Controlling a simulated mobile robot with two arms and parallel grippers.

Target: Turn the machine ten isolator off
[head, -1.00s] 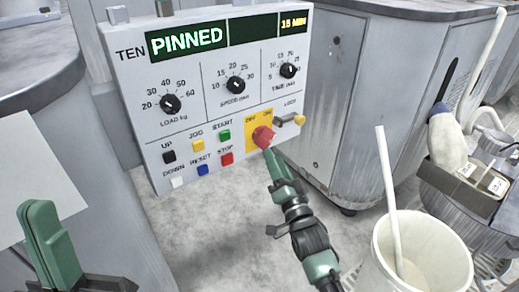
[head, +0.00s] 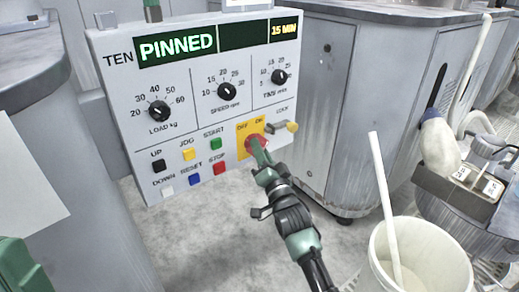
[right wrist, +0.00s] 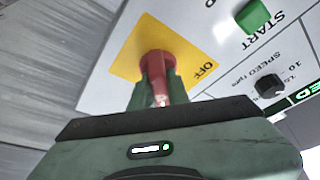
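The machine ten control box (head: 205,100) shows PINNED and 15 MIN on its display. Its red isolator handle (head: 262,141) sits on a yellow plate (head: 243,128) marked OFF and ON, at the box's lower right. My right gripper (head: 259,152) is at the handle and partly hides it. In the right wrist view the red handle (right wrist: 157,72) stands between the green fingers, which appear closed on its sides. The handle's exact pointing is hard to tell. Part of my left gripper (head: 22,268) shows at the lower left corner; its fingertips are out of view.
A lock (head: 291,127) juts out right of the yellow plate. Push buttons (head: 216,143) sit left of it. A white bucket with a stick (head: 420,255) stands at the lower right, near my right arm. A grey cabinet (head: 320,100) stands behind.

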